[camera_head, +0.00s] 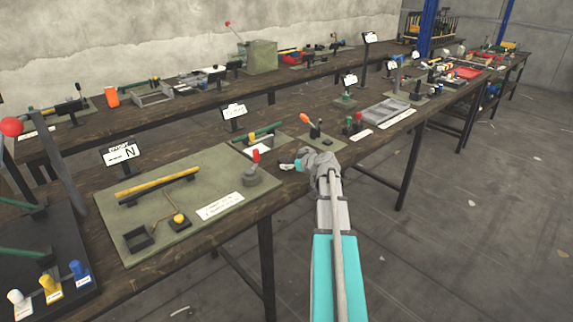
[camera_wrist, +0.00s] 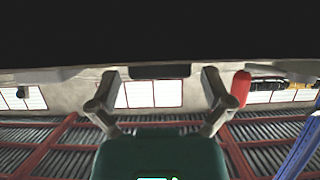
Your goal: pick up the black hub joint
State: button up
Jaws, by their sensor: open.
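I cannot pick out the black hub joint for certain; several small dark parts lie on the near bench. My gripper (camera_head: 290,164) is over the near bench's front edge, just right of the green mat (camera_head: 215,185) and close to a grey piece with a red handle (camera_head: 251,177). In the wrist view my gripper (camera_wrist: 160,75) has its two fingers wide apart, with nothing seen held between them. The wrist view faces windows and roof beams, with a dark band along the top, and shows no clear black joint.
On the mat are a yellow bar (camera_head: 158,185), an open black box (camera_head: 140,239) and a yellow knob on a dark block (camera_head: 180,221). Black sign stands (camera_head: 122,152) rise from the bench. An orange-handled tool (camera_head: 306,119) stands beyond my gripper.

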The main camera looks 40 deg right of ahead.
dwell(0.3)
jog(key=c, duration=1)
jog(key=shift+c, duration=0.2)
jog(key=shift+r, duration=0.2)
notch_tip(320, 180, up, 3)
jog(key=p, duration=0.3)
jog(key=s+a+r+p, duration=0.1)
jog(key=s+r+p, duration=0.8)
jog(key=s, duration=0.5)
jog(key=shift+a+r+p, duration=0.3)
jog(key=shift+a+p, duration=0.1)
jog(key=shift+p, duration=0.1)
